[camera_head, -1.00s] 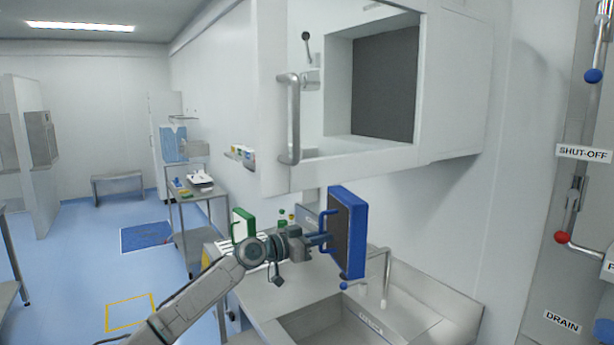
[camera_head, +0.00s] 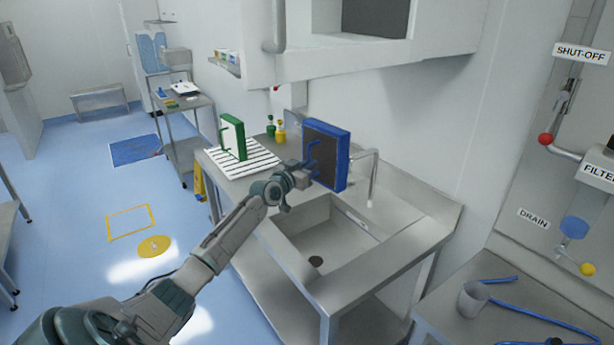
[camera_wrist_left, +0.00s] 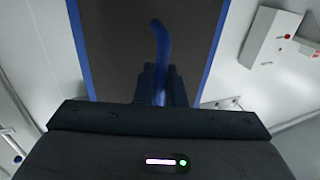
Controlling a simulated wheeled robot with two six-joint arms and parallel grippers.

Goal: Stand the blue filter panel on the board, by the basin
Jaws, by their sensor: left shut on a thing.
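The blue filter panel (camera_head: 329,153) has a blue frame and a dark face. My left gripper (camera_head: 308,174) is shut on its blue handle and holds it upright near the back left of the basin (camera_head: 315,243). In the left wrist view the panel (camera_wrist_left: 150,40) fills the middle, with its handle between the fingers (camera_wrist_left: 160,85). The board (camera_head: 247,164) is a white ribbed rack on the counter, left of the basin. My right gripper is out of view.
A green-framed panel (camera_head: 233,138) stands on the board. A green bottle (camera_head: 271,127) and a yellow bottle (camera_head: 280,132) stand behind it. A tap (camera_head: 373,175) rises right of the blue panel. A wall cabinet (camera_head: 440,40) overhangs the counter.

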